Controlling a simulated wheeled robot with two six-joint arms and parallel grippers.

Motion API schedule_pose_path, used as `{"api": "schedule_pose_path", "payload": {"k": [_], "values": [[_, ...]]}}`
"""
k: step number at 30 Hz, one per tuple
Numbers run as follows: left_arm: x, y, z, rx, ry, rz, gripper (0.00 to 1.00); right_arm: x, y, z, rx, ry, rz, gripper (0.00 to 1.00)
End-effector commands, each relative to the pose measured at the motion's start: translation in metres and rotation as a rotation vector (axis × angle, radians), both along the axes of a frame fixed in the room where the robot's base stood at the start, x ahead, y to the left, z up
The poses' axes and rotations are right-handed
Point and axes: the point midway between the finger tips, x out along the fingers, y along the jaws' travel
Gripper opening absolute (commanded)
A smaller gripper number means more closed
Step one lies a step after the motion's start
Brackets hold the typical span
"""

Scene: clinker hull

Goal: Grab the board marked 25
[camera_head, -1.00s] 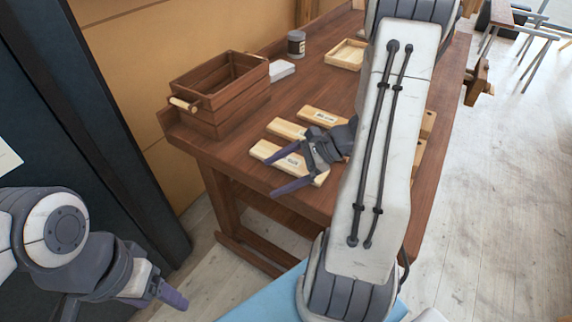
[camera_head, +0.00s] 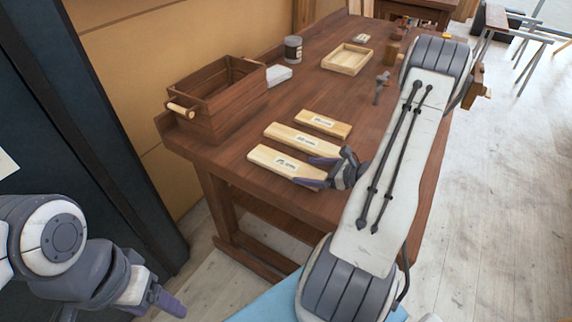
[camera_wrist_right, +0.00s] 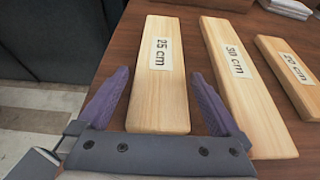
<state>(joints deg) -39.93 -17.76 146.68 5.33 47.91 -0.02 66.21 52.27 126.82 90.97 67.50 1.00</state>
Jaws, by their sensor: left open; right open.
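The board marked 25 cm (camera_wrist_right: 158,100) is pale wood with a white label and lies flat on the workbench. In the head view it is the nearest board (camera_head: 268,158) of the row. My right gripper (camera_wrist_right: 160,76) is open, one finger on each side of the board's near end, with gaps visible beside it. In the head view this gripper (camera_head: 316,172) is at the board's right end; whether it touches is unclear. My left gripper (camera_head: 166,301) is open at the lower left, away from the bench.
The 30 cm board (camera_wrist_right: 240,80) lies close beside the right finger, with the 20 cm board (camera_wrist_right: 293,75) beyond. The workbench (camera_head: 350,110) also holds a wooden crate (camera_head: 215,100), a tin (camera_head: 293,50), a white stack (camera_head: 279,75) and a shallow tray (camera_head: 347,59).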

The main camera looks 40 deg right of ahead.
Motion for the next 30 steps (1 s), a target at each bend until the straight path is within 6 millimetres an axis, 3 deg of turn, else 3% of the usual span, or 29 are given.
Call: {"api": "schedule_pose_path", "payload": {"k": [6,14,15,21,30], "values": [[0.000,0.000,0.012,0.000,0.000,0.000,0.68,0.027,0.010,-0.010,0.001,0.000,0.003,1.00],[0.000,0.000,0.012,0.000,0.000,0.000,0.68,0.030,0.011,-0.013,-0.001,0.000,0.001,1.00],[0.000,0.000,0.012,0.000,0.000,0.000,0.68,0.030,0.011,-0.013,-0.001,0.000,0.001,0.96],[0.000,0.000,0.012,0.000,0.000,0.000,0.68,0.030,0.011,-0.013,-0.001,0.000,0.001,0.23],[0.000,0.000,0.011,0.000,0.000,0.000,0.68,0.030,0.011,-0.011,-0.001,-0.002,0.001,0.23]]}}
